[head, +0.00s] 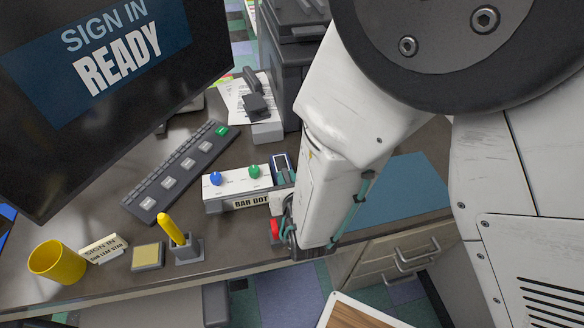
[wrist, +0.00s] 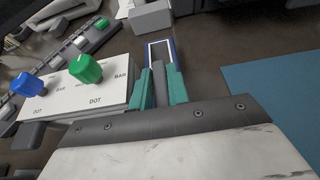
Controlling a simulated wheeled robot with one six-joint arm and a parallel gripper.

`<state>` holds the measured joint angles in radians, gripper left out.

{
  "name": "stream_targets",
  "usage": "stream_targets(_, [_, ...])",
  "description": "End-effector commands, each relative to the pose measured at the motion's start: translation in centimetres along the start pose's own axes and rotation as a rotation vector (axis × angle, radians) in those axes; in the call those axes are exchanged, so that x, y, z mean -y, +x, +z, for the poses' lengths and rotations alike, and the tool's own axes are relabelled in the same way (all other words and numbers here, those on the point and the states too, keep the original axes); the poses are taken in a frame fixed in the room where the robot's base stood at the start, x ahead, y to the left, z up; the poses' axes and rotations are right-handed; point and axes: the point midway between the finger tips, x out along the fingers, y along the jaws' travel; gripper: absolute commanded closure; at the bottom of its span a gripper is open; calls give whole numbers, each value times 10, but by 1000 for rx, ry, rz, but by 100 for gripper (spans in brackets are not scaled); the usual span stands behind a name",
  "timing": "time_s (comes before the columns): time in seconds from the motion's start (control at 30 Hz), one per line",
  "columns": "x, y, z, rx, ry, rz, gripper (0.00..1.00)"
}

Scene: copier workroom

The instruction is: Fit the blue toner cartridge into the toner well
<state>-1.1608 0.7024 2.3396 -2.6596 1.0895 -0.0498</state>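My gripper (wrist: 160,76) has teal fingers on either side of a grey piece (wrist: 158,90), which fills the gap between them. Just beyond the fingertips is a small dark rectangle with a blue and white rim (wrist: 147,51); it also shows beside the arm in the head view (head: 281,160). I cannot tell whether this rimmed thing is the toner well or is joined to the grey piece. I see no plainly blue cartridge elsewhere. The gripper in the head view is mostly hidden by my arm.
A white box marked BAR and DOT (head: 232,187), with blue and green knobs, stands close left of my gripper. A blue mat (head: 408,190) lies clear at right.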

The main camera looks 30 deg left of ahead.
Motion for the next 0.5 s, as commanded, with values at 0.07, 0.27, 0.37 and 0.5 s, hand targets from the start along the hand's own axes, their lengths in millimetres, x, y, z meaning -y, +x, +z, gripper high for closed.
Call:
stream_targets(0.07, [0, 0, 0, 0, 0, 0, 64])
stream_targets(0.27, [0, 0, 0, 0, 0, 0, 64])
stream_targets(0.37, [0, 0, -2, -1, 0, 0, 64])
stream_targets(0.5, [-1, -16, -1, 0, -1, 2, 64])
